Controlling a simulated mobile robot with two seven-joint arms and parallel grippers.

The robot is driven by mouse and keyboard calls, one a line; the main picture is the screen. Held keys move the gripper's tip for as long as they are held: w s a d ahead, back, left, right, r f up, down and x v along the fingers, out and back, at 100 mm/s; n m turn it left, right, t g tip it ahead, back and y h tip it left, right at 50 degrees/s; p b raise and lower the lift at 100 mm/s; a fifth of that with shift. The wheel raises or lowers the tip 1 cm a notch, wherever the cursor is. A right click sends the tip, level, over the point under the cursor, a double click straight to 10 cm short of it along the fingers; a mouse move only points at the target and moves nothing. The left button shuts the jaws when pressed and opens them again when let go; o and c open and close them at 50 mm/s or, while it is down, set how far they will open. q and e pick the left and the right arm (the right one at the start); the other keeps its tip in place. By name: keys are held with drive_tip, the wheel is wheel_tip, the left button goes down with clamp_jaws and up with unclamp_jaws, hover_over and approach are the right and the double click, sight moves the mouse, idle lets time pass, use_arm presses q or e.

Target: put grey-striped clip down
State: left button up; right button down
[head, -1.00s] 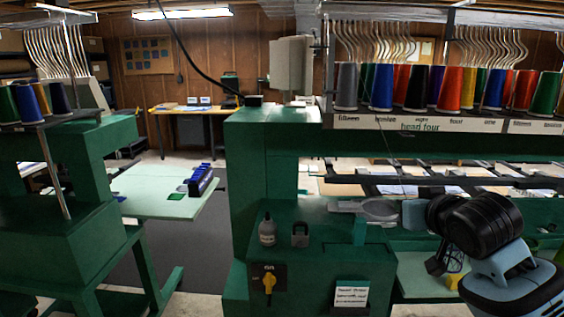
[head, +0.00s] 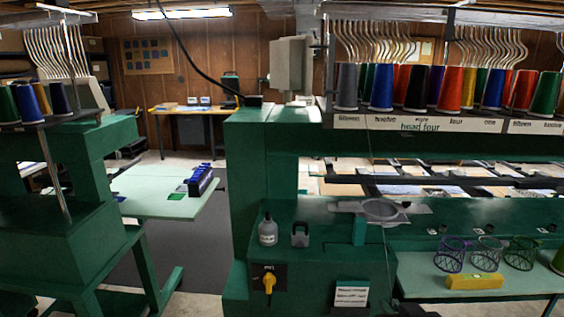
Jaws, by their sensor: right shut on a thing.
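Only a dark piece of what looks like my right gripper (head: 415,309) shows at the bottom edge, in front of the pale lower shelf. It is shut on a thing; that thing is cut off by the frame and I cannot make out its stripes. No grey-striped clip shows clearly anywhere else. My left gripper is out of view.
A grey hoop frame (head: 382,210) sits on the green machine arm. A bottle (head: 267,231) and a padlock-like block (head: 300,236) stand left of it. Wire baskets (head: 486,253) and a yellow block (head: 474,282) occupy the pale shelf (head: 425,285). Thread cones (head: 417,88) line the rack above.

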drive_tip(key=s+f, duration=0.8)
drive_tip(key=s, duration=0.1)
drive_tip(key=shift+s+f, duration=0.3)
drive_tip(key=shift+f, duration=0.05)
drive_tip(key=shift+d, duration=0.2)
